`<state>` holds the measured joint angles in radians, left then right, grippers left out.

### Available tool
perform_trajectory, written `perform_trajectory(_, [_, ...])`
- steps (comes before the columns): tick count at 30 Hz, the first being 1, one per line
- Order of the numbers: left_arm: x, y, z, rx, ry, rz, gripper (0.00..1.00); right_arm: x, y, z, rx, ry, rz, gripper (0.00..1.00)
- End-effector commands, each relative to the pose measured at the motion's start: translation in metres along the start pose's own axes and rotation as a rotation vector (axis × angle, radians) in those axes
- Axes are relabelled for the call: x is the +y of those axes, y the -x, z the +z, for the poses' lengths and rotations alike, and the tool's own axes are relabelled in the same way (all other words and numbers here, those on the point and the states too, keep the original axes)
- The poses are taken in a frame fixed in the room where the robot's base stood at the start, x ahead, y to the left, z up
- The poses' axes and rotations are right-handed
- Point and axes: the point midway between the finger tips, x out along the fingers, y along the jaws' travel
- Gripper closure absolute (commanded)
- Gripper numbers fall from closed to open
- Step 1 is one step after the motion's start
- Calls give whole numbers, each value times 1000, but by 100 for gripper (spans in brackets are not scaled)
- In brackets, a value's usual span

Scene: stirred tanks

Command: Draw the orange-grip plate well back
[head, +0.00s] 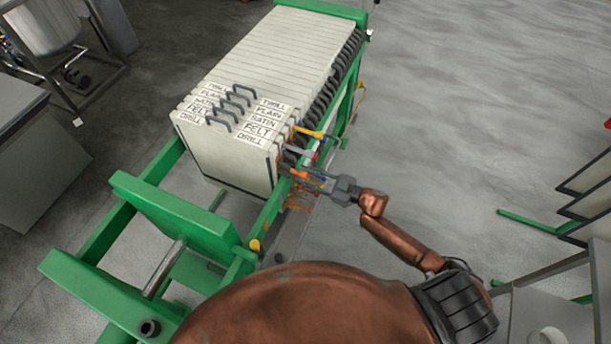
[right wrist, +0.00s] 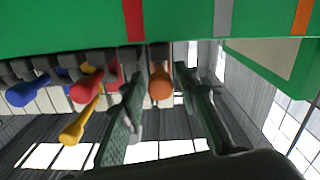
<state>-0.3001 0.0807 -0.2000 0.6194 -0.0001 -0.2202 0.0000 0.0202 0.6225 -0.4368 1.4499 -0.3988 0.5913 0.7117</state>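The orange grip (right wrist: 160,84) shows in the right wrist view, pointing toward the camera below the green rail. My right gripper (right wrist: 157,88) is open, with one finger on each side of the orange grip and small gaps visible. In the head view my right gripper (head: 298,180) is at the right side of the front of the plate pack (head: 275,60). The nearest pale plate (head: 228,160) is labelled DRILL and stands upright with the others. Which plate carries the orange grip is hidden behind the rail and fingers. My left gripper is not in view.
Red (right wrist: 87,85), yellow (right wrist: 78,128) and blue (right wrist: 28,90) grips hang left of my fingers in the wrist view. The green rail (right wrist: 70,28) runs close above them. A green end block (head: 175,215) stands in front, with open space between it and the plates.

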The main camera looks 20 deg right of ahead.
Motion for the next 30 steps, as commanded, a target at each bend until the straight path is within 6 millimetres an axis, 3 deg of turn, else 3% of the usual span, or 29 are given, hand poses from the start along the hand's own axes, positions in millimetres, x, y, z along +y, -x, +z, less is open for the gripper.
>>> perform_trajectory(12, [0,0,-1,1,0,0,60,0,0,0,0,0,0,100])
perform_trajectory(30, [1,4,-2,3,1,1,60,-7,0,-3,1,-2,-1,100])
